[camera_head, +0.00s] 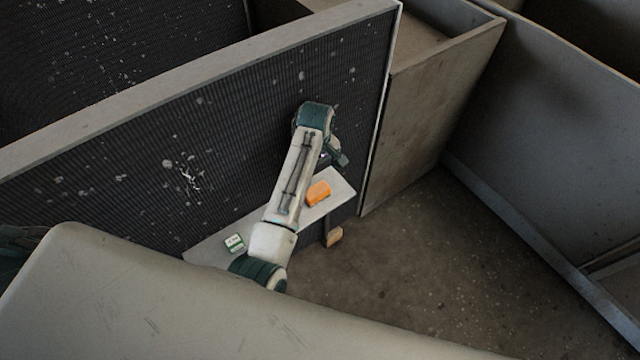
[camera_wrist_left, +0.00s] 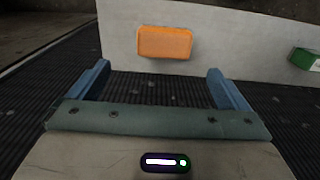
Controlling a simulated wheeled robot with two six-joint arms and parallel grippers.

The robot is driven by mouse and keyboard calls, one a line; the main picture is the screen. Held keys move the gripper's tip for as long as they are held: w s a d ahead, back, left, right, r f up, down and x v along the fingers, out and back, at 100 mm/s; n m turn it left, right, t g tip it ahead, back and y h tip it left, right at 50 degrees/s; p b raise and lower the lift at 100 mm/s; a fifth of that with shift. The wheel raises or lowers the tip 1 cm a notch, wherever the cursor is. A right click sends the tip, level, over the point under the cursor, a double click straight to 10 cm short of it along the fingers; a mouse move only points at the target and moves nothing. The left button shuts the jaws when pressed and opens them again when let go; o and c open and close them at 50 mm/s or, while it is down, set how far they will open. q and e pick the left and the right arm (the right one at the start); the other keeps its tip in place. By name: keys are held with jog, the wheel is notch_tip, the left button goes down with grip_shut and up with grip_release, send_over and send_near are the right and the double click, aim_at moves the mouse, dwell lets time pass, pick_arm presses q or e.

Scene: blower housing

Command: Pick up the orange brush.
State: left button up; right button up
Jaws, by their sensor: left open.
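The orange brush (camera_head: 318,193) lies on a narrow pale shelf (camera_head: 343,188) in the head view, close to the shelf's right end. It shows as an orange block (camera_wrist_left: 165,43) near the top middle of the left wrist view. My left gripper (camera_head: 340,158) is above the shelf, just beyond the brush in the head view. In the wrist view its two blue fingers (camera_wrist_left: 160,85) are spread apart with nothing between them, and the brush is ahead of the gap, not touching. My right gripper is not in view.
A small green and white box (camera_head: 234,243) lies at the shelf's left part; its green side (camera_wrist_left: 304,60) shows in the wrist view. A dark ribbed panel (camera_head: 230,140) stands behind the shelf. A small brown block (camera_head: 334,236) is below it. The floor at right is clear.

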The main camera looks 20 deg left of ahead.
aim_at(317, 190)
pick_arm(q)
jog(key=f, duration=0.1)
jog(key=s+f, duration=0.1)
jog(key=f, duration=0.1)
jog(key=shift+f, duration=0.15)
jog(key=shift+w+f, duration=0.15)
jog(key=shift+f, duration=0.2)
jog(key=f, duration=0.2)
jog(key=f+p, duration=0.1)
jog(key=f, duration=0.1)
jog(key=shift+s+d+f, duration=0.1)
jog(key=shift+s+f, duration=0.05)
jog(key=shift+s, duration=0.05)
jog(key=shift+f, duration=0.35)
jog(key=shift+w+f, duration=0.1)
jog(key=shift+c, duration=0.2)
jog(key=c, duration=1.1)
jog(key=shift+o, duration=0.2)
jog(key=shift+r, duration=0.4)
notch_tip(317, 190, up, 8)
jog(key=shift+r+b, duration=0.25)
jog(key=shift+b, duration=0.1)
jog(key=shift+r, duration=0.4)
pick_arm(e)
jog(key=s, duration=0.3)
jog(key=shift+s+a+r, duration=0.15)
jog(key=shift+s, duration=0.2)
